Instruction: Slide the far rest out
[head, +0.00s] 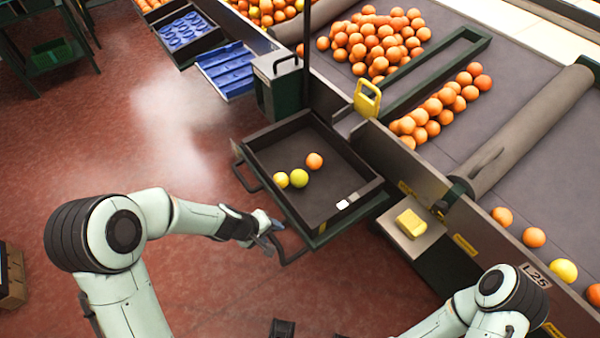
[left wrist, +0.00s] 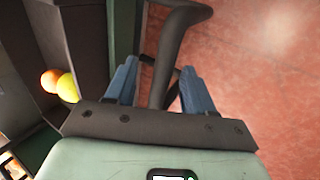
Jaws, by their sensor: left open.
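A dark tray (head: 335,215) with raised walls sits on a green-edged frame beside the conveyor. Two dark bar handles stick out on its left side, a farther one (head: 243,172) and a nearer one (head: 290,258). I cannot tell for sure which parts are the rests. My left gripper (head: 270,226) is at the nearer handle. In the left wrist view its blue fingers (left wrist: 160,88) are apart, with the dark handle bar (left wrist: 168,60) running between them. Whether either finger touches the bar is unclear.
An orange fruit (head: 314,160), a yellow-green one (head: 299,178) and a yellow one (head: 281,180) lie in the tray. A green box (head: 278,88) and a blue tray (head: 226,70) stand beyond it. A yellow block (head: 411,223) lies to the right.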

